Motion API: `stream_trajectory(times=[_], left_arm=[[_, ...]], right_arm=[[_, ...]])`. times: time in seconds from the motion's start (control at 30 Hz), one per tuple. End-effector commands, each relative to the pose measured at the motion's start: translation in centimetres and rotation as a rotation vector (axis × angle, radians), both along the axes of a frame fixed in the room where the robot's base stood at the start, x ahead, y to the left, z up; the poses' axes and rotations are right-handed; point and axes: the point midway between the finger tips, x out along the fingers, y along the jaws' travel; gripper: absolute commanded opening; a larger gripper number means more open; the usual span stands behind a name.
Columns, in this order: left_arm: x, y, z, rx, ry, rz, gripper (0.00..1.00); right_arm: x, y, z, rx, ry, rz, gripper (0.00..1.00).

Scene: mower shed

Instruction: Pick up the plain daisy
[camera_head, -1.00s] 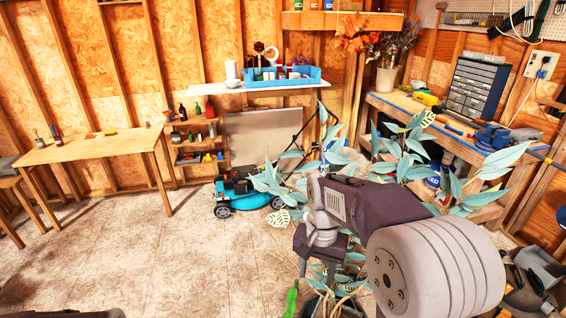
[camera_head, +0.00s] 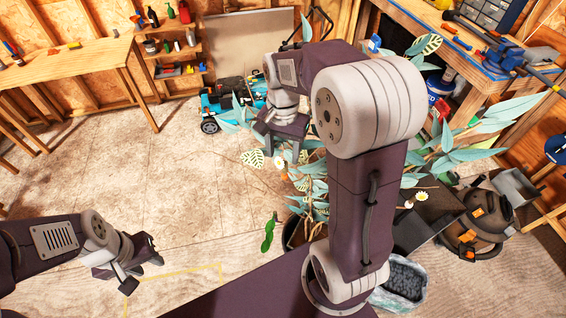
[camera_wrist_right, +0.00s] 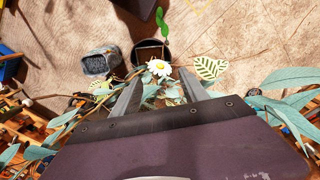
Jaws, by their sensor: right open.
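A white daisy with a yellow centre (camera_wrist_right: 159,67) shows in the right wrist view, just beyond and between the fingertips of my right gripper (camera_wrist_right: 160,88). The gripper is open, and the flower appears apart from both fingers. In the head view, a daisy (camera_head: 279,162) shows just below my right gripper (camera_head: 281,148). More white flowers (camera_head: 420,196) show to the right of my right arm. I cannot tell from their looks which is the plain one. My left gripper (camera_head: 132,270) is at the lower left, away from the plants; its finger opening is unclear.
Leafy branches and a cream patterned leaf (camera_head: 252,158) surround the right gripper. A dark pot (camera_head: 297,232) stands below. A blue mower (camera_head: 212,112) is behind, a workbench (camera_head: 485,68) and a vacuum (camera_head: 475,225) at right. The floor at left is clear.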

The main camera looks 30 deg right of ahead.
Motion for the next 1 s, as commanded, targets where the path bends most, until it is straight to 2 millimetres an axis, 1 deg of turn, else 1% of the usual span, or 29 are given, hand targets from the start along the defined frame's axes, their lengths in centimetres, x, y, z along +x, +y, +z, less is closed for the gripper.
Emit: stream_trajectory(times=[0.03, 0.1, 0.2, 0.23, 0.33, 0.47, 0.5, 0.57, 0.6, 0.67, 0.7, 1.0], left_arm=[[0.0, 0.0, 0.8, 0.0, 0.0, 0.0, 0.36], [0.0, 0.0, 1.5, 0.0, 0.0, 0.0, 0.36], [0.0, 0.0, 1.6, 0.0, -0.001, 0.0, 0.36], [0.0, 0.0, 1.6, 0.0, -0.001, 0.0, 0.36], [0.0, 0.0, 1.6, 0.0, 0.0, 0.0, 0.36], [0.0, 0.0, 1.5, 0.0, 0.0, 0.0, 0.36], [0.0, 0.0, 1.5, 0.0, 0.0, 0.0, 0.36], [0.0, 0.0, 1.5, 0.0, 0.0, 0.0, 0.36], [0.0, 0.0, 1.5, 0.0, 0.0, 0.0, 0.36], [0.0, 0.0, 1.5, 0.0, 0.0, 0.0, 0.36], [0.0, 0.0, 1.5, 0.0, 0.0, 0.0, 0.36], [0.0, 0.0, 1.5, 0.0, 0.0, 0.0, 0.36]], right_arm=[[-0.3, 0.0, -0.6, 0.0, 0.011, 0.0, 0.49], [-0.5, -0.1, -1.9, 0.0, 0.013, 0.0, 0.49], [-0.4, -0.1, -3.7, 0.001, 0.009, 0.0, 0.49], [-0.4, -0.1, -4.1, 0.0, 0.008, 0.0, 0.49], [-0.3, -0.1, -4.6, 0.0, 0.004, 0.0, 0.49], [-0.3, -0.1, -4.6, 0.0, 0.003, 0.0, 0.49], [-0.3, -0.1, -4.6, 0.0, 0.003, 0.0, 0.46], [-0.3, -0.1, -4.6, 0.0, 0.003, 0.0, 0.3], [-0.3, -0.1, -4.6, 0.0, 0.003, 0.0, 0.18], [-0.3, -0.1, -4.6, -0.001, 0.004, 0.0, 0.02], [-0.3, -0.1, -4.6, 0.0, 0.004, 0.0, 0.0], [-0.3, -0.1, -4.5, 0.0, 0.004, 0.0, 0.0]])
